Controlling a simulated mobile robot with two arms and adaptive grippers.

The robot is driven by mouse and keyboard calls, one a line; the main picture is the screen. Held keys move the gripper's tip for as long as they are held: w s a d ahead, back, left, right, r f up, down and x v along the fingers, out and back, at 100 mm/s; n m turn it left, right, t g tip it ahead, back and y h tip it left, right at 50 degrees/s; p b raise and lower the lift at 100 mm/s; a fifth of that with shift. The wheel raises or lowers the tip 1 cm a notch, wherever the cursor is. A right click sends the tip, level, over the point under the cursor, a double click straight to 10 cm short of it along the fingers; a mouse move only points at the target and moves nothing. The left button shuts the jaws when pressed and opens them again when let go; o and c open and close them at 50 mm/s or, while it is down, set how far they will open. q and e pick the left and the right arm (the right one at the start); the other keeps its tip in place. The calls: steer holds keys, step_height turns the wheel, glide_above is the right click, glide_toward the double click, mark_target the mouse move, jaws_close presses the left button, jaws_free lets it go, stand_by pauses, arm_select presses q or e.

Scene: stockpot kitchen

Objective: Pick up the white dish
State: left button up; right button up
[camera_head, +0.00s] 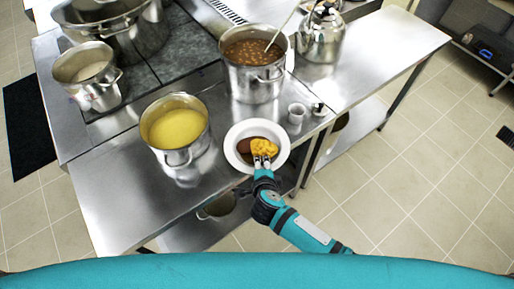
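The white dish (231,152) is a round plate with a wide rim, lying near the front edge of the steel counter. It holds yellow food (263,146) and a brown portion (244,145). My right gripper (262,161) reaches in from the lower right, and its fingertips are over the near side of the dish, close to the yellow food. Two fingertips show side by side with a small gap, and I see nothing held between them. The gripper hides part of the near rim. My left gripper is not in view.
A pot of yellow soup (175,128) stands left of the dish, and a pot of beans (254,68) with a ladle stands behind it. Small cups (296,113) stand to the right. A kettle (320,38) is farther back.

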jaws_close()
steer(key=shift+r, duration=0.1)
steer(key=shift+r, duration=0.4)
step_height(320, 180, up, 2)
steer(key=shift+s+d+r+b, duration=0.1)
steer(key=shift+s+r+b, duration=0.1)
steer(key=shift+b, duration=0.2)
steer(key=s+d+r+b, duration=0.1)
steer(key=s+d+b, duration=0.2)
steer(key=s, duration=1.1)
steer(key=shift+d+r, duration=0.4)
steer(key=shift+d, duration=1.4)
